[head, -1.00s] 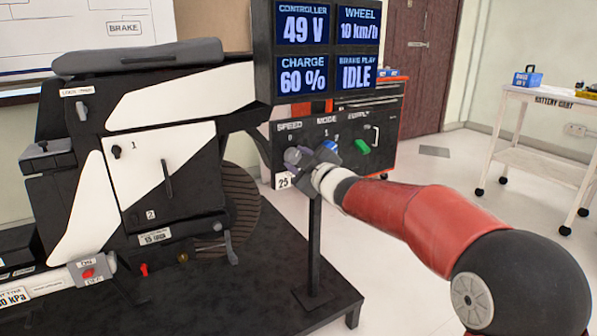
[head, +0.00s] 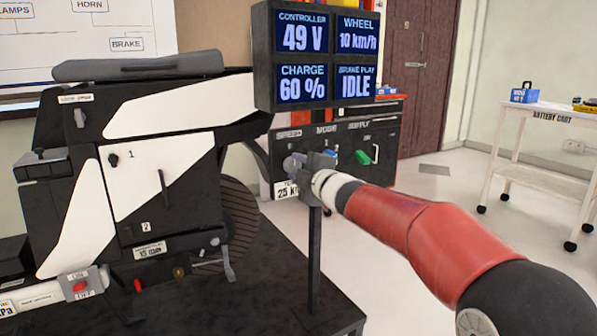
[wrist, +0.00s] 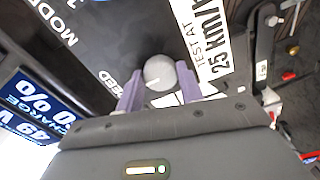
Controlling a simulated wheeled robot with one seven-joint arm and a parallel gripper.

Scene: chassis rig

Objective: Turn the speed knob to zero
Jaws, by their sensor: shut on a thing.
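The speed knob (wrist: 160,73) is a round grey knob with a pale pointer mark, on the dark control panel (head: 385,150) under the displays. My gripper (wrist: 160,90) has its two purple fingers on either side of the knob and is shut on it. In the head view my gripper (head: 297,163) is at the panel's left end, below the SPEED label, and hides most of the knob. The wheel display (head: 357,33) reads 10 km/h.
A blue mode knob (head: 361,157) and a green switch (head: 375,152) are on the panel to the right of my gripper. A label reading "TEST AT 25 km/h" (wrist: 207,45) is beside the speed knob. The display post (head: 314,255) stands below my gripper.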

